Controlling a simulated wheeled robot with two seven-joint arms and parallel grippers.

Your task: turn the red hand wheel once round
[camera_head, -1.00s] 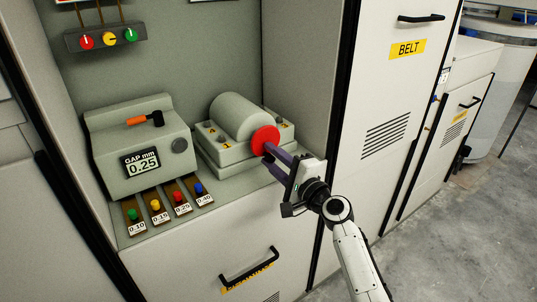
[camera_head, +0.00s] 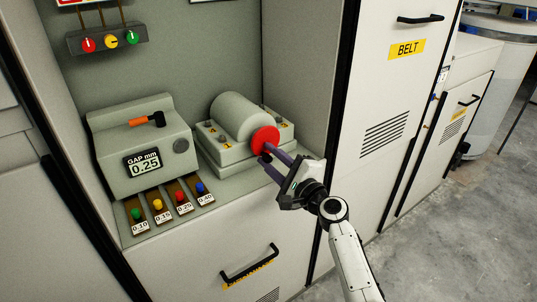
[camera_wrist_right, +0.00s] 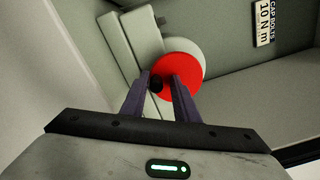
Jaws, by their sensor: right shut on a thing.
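The red hand wheel (camera_head: 264,140) is a flat red disc on the front end of a grey rounded drum (camera_head: 238,115) in the recess. In the right wrist view the red wheel (camera_wrist_right: 184,68) shows beyond my fingers, with a dark knob (camera_wrist_right: 156,84) on its face between the fingertips. My right gripper (camera_head: 267,156) is at the lower part of the wheel and is shut on this knob. The fingers also show in the right wrist view (camera_wrist_right: 160,88). The fingers hide part of the wheel. My left gripper is not in view.
A grey gauge box (camera_head: 143,150) reading "GAP mm 0.25" stands to the left, with an orange and black tool (camera_head: 147,119) on it. Several coloured-knob gauges (camera_head: 172,201) lie before it. The recess side wall (camera_head: 305,70) is close on the right.

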